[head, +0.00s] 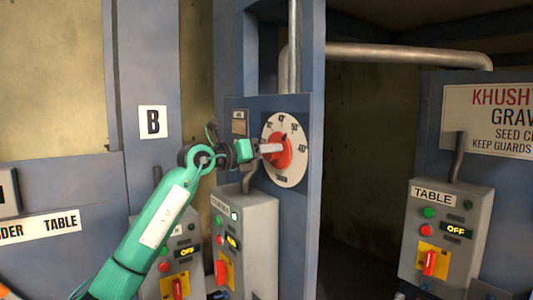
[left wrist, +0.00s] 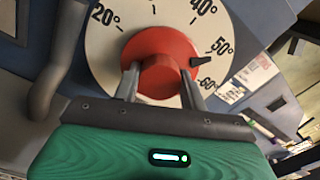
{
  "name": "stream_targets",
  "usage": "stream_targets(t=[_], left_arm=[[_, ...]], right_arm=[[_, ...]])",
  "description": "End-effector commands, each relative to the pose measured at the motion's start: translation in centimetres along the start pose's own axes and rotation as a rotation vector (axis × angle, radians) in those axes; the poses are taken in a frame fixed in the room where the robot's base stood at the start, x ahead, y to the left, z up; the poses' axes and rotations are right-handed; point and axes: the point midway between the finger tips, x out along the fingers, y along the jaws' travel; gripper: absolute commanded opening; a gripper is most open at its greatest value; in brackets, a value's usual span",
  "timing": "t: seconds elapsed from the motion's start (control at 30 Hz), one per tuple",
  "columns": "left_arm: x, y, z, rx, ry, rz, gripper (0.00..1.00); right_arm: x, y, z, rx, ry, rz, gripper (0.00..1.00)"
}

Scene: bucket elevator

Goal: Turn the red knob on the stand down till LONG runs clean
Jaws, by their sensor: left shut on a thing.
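The red knob (head: 285,158) sits on a round white dial (head: 296,175) on the blue stand. It also shows in the left wrist view (left wrist: 158,43), in the middle of the dial (left wrist: 100,43). A black pointer (left wrist: 203,61) on the knob's rim points between the 50° and 60° marks. My left gripper (head: 268,149) reaches the knob from the left. In the left wrist view its two fingers (left wrist: 160,88) lie on either side of the knob's raised grip, shut on it. My right gripper is not in view. No outlet marked LONG can be made out.
Grey control boxes (head: 257,215) with buttons and red switches stand below the dial. A TABLE box (head: 433,196) reading OFF is at the right. A dark gap lies between the stand and the right panel. A grey pipe (left wrist: 55,75) runs beside the dial.

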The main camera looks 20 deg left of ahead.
Motion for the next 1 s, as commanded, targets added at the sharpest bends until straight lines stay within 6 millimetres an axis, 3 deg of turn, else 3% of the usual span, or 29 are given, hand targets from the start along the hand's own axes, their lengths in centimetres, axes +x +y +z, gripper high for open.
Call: stream_targets(t=[0.2,0.23,0.3,0.33,0.67,0.77,1.0], left_arm=[[-0.1,0.0,0.2,0.002,-0.005,0.0,0.2],[-0.1,0.0,0.2,0.002,-0.005,0.0,0.48],[-0.1,0.0,0.2,0.002,-0.004,0.0,0.62],[-0.1,0.0,0.2,0.002,-0.004,0.0,0.64],[-0.4,0.1,0.0,0.002,-0.002,0.001,0.64],[-1.4,0.2,-0.2,0.002,-0.003,0.002,0.64],[-6.7,0.4,-0.4,0.005,-0.004,0.003,0.64]], right_arm=[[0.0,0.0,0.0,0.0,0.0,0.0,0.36],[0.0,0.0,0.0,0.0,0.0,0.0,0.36],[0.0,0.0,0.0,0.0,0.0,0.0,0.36],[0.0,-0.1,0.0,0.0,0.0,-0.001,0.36],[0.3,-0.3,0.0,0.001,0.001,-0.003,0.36],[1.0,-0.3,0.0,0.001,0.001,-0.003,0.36],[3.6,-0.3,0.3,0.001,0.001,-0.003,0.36]])
